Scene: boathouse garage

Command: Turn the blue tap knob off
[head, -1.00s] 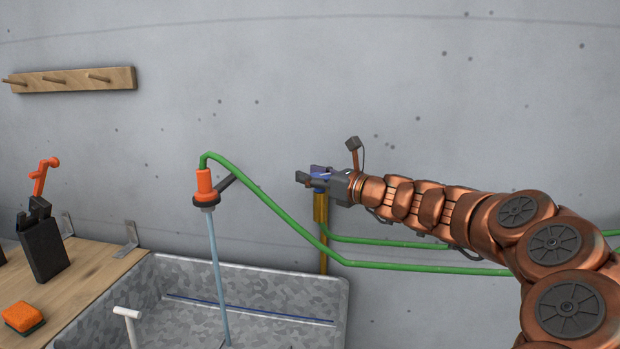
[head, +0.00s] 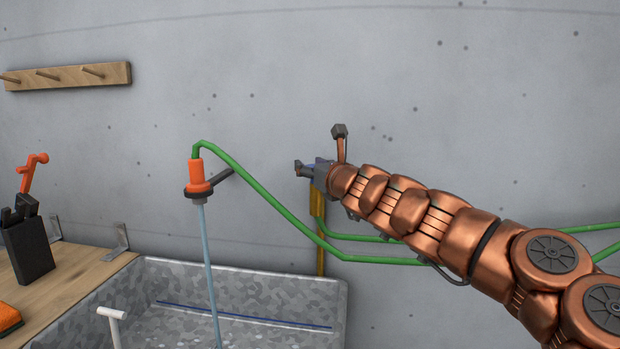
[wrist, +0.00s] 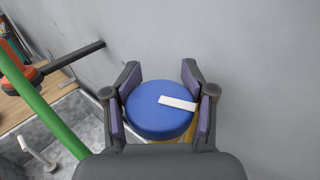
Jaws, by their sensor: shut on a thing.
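The blue tap knob (wrist: 150,117) is round, with a white bar mark (wrist: 177,103) on its face pointing to the right and slightly down in the wrist view. My gripper (wrist: 160,100) is shut on the knob, with one finger pad on each side of it. In the head view my gripper (head: 308,170) is at the wall and mostly hides the knob. The brass tap pipe (head: 317,205) runs down below it. A stream of water (head: 208,265) falls from the orange hose nozzle (head: 200,174) into the basin.
The green hose (head: 268,205) arcs from the nozzle and passes below my arm. The grey metal basin (head: 250,285) lies below. A wooden counter (head: 75,270) with a dark holder (head: 28,250) stands at left. A peg rail (head: 70,77) hangs above.

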